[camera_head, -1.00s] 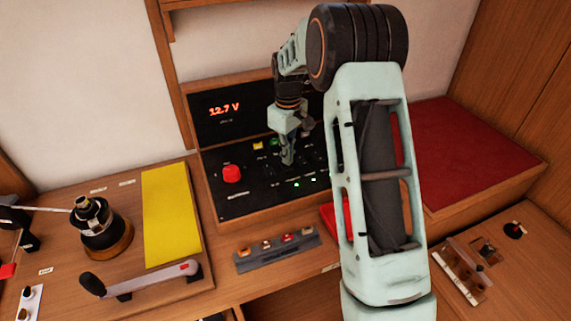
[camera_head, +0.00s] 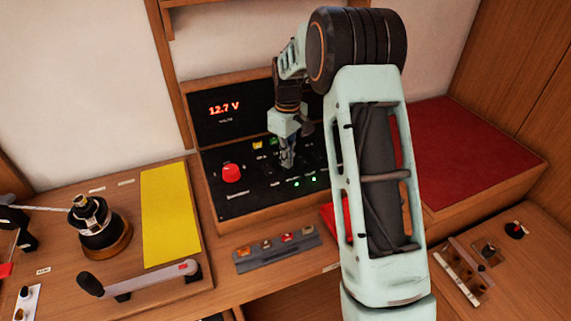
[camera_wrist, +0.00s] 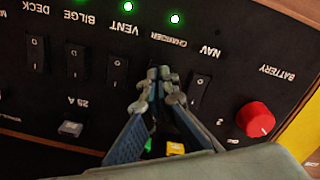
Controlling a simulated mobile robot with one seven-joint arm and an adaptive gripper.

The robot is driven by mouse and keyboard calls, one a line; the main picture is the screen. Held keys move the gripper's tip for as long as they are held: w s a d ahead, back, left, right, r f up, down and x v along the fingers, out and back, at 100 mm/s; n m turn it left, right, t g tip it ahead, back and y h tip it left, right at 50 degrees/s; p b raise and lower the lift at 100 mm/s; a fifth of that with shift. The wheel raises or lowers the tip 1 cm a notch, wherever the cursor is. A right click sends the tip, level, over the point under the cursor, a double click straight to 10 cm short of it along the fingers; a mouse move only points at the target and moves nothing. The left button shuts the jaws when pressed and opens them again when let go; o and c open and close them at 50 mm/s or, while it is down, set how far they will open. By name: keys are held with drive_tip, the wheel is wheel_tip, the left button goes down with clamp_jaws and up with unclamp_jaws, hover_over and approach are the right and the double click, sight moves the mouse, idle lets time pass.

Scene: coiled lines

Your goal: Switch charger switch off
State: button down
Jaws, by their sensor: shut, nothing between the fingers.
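The black switch panel (camera_head: 250,199) stands on the desk, with a row of rocker switches. In the wrist view the CHARGER label (camera_wrist: 168,41) lies between the VENT rocker (camera_wrist: 117,72) and the NAV rocker (camera_wrist: 199,92). My gripper (camera_wrist: 160,77) is shut and empty, its fingertips over the charger switch position. They hide most of that switch, so its position and any contact cannot be told. A green lamp (camera_wrist: 175,18) by the CHARGER label is lit. In the head view my gripper (camera_head: 287,163) points down at the panel.
A red battery knob (camera_wrist: 254,119) sits beside the NAV rocker. A display reading 12.7 V (camera_head: 224,108) rises behind the panel. A grey strip with small fittings (camera_head: 277,249) lies in front. A yellow sheet (camera_head: 170,214) and a winch (camera_head: 98,227) are at left.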

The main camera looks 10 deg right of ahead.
drive_tip(key=shift+f, duration=0.35)
drive_tip(key=shift+r, duration=0.15)
drive_tip(key=shift+r+p, duration=2.2)
drive_tip(key=shift+r, duration=1.25)
drive_tip(key=shift+w, duration=0.1)
